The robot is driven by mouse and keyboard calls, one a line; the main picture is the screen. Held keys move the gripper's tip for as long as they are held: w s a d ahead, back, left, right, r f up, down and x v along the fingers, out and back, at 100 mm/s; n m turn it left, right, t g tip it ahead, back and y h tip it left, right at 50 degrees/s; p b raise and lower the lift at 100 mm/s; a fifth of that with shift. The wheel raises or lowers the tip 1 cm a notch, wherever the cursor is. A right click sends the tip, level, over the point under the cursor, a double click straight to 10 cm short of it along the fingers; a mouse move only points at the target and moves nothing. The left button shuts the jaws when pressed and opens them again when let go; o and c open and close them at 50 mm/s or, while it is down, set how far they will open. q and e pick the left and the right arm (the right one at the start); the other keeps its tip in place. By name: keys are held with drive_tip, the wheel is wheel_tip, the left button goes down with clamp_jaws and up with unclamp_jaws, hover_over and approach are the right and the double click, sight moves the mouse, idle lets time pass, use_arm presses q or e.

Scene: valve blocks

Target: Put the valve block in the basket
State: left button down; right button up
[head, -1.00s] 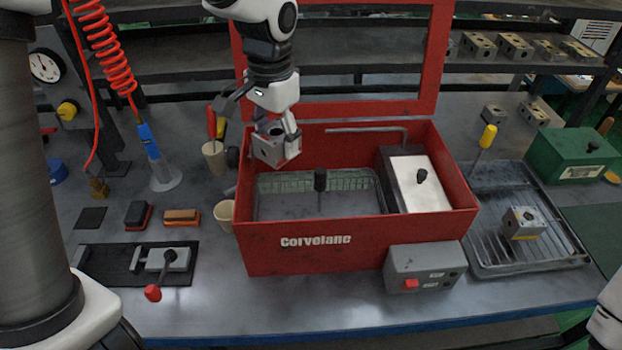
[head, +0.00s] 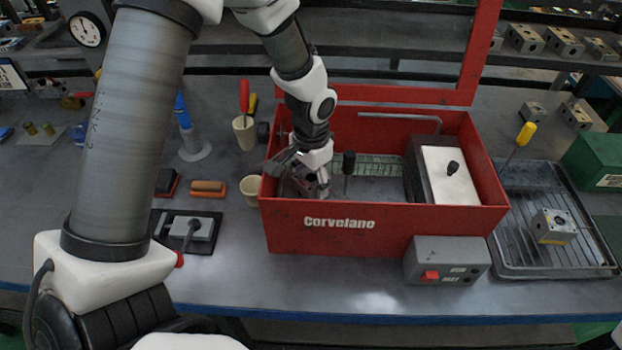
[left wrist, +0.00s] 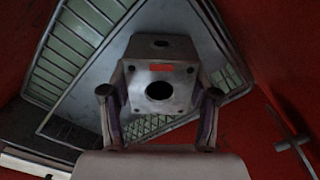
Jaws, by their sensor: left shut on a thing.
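A grey metal valve block (head: 308,184) with a round bore is held by my left gripper (head: 310,178), low inside the left end of the red parts washer (head: 400,222). In the left wrist view the block (left wrist: 160,72) sits between both fingers and shows a red mark above its bore. The wire mesh basket (head: 383,164) stands inside the washer. Its mesh (left wrist: 72,45) and grey floor lie beyond the block in the left wrist view. I cannot tell whether the block touches the basket floor. The washer's front wall hides the lower part. My right gripper is out of view.
A black-knobbed rod (head: 348,163) stands close right of the gripper. A white-topped box (head: 450,178) fills the washer's right end. Another valve block (head: 553,227) with a yellow band sits on the wire drain tray (head: 518,262). A beige cup (head: 250,190) stands left of the washer.

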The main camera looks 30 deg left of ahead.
use_arm(q)
drive_tip(key=shift+w, duration=0.25)
drive_tip(key=shift+f, duration=0.15)
drive_tip(key=shift+c, duration=1.4)
unclamp_jaws()
drive_tip(key=shift+s, duration=0.1)
wheel_tip(320, 180, up, 12)
drive_tip(key=shift+r, duration=0.2)
